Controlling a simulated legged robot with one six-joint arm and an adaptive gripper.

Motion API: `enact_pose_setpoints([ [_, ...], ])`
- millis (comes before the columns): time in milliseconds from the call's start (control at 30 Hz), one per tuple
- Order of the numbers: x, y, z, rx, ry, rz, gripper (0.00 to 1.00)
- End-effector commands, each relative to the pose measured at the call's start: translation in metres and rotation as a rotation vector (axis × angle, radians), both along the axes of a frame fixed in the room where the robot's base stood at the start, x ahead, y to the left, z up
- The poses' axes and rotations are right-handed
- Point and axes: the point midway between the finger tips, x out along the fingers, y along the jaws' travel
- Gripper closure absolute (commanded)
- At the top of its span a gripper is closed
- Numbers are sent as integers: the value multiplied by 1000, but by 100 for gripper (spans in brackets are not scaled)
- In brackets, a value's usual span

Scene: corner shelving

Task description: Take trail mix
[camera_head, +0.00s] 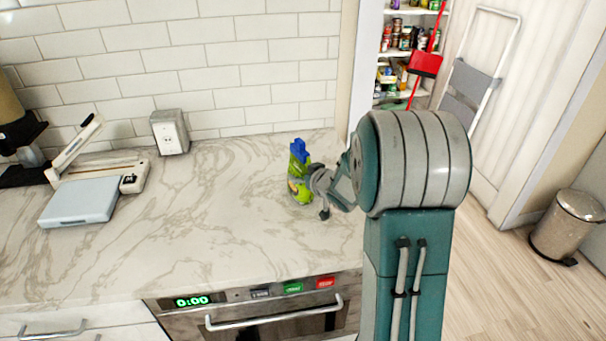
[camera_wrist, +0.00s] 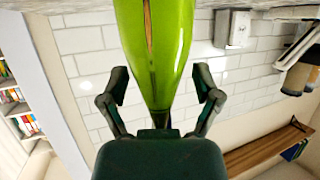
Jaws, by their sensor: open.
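A glossy green container (camera_head: 301,187) with a blue top stands upright on the counter, near its right end. It fills the upper middle of the wrist view (camera_wrist: 155,45), where it is bright green with a brown strip and narrows toward my gripper. I cannot read a label, so I cannot tell whether it is the trail mix. My gripper (camera_wrist: 160,88) is open, with one finger on either side of the green container's narrow part and visible gaps on both sides. In the head view my gripper (camera_head: 322,190) is at the container's right side, and my arm hides part of the surroundings.
The marble counter (camera_head: 220,220) is clear left of the container. An oven (camera_head: 260,315) is below. Pantry shelves (camera_head: 400,60), a red dustpan (camera_head: 425,63) and a bin (camera_head: 568,225) are right.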

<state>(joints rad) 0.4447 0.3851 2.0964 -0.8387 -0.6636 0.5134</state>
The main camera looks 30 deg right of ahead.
Motion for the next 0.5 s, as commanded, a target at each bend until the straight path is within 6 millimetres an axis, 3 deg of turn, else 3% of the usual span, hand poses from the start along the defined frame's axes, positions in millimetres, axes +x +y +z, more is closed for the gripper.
enact_pose_setpoints([
  [167, -10, -1, 5, -1, -1, -1, 19],
  [500, -71, -7, 29, -1, -2, -4, 19],
])
